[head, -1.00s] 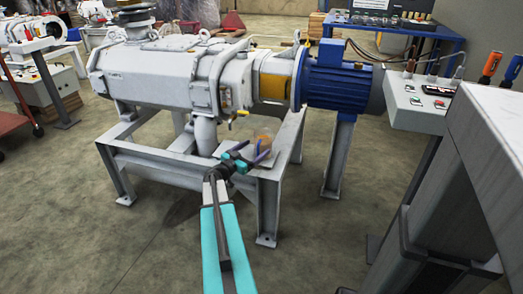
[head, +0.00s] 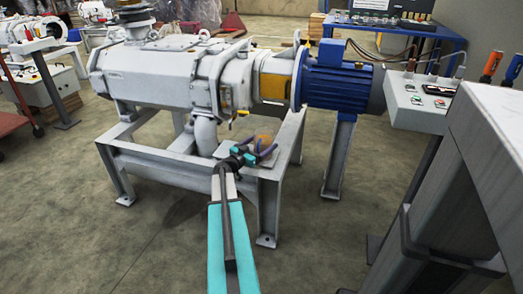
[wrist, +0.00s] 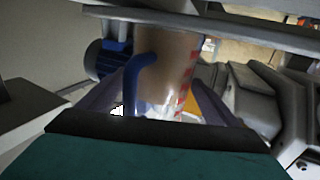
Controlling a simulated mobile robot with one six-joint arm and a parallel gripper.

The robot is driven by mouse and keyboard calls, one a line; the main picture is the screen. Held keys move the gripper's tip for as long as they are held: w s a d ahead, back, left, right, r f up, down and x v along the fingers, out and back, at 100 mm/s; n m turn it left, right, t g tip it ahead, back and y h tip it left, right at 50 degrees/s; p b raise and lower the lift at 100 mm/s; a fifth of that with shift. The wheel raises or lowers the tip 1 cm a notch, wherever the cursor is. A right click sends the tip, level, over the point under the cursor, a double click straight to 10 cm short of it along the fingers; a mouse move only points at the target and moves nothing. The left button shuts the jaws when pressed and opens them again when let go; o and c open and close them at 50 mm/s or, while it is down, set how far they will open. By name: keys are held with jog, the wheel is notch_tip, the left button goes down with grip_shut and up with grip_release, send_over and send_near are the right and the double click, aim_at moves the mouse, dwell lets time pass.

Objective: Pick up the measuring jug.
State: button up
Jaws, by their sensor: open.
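The measuring jug (head: 264,135) is see-through with orange-brown content and stands on the grey frame's small shelf under the machine. In the wrist view the jug (wrist: 178,62) fills the middle, with a blue handle (wrist: 143,66) facing me and red scale marks on its right side. My gripper (head: 261,148) is open at the jug, its dark purple fingers pointing at it. In the wrist view the gripper (wrist: 168,88) has one finger on each side of the jug's lower part. I cannot tell whether either finger touches it.
The large grey screw vacuum (head: 170,75) stands close above and left of the jug, with a blue motor (head: 335,80) to the right. The grey frame (head: 165,165) surrounds the shelf. A control box (head: 420,103) and grey cabinet are at right. The floor in front is clear.

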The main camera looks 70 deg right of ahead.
dwell(0.4)
jog(key=c, duration=1.6)
jog(key=shift+r, duration=0.35)
jog(key=shift+r+p, duration=2)
jog(key=shift+r, duration=11.65)
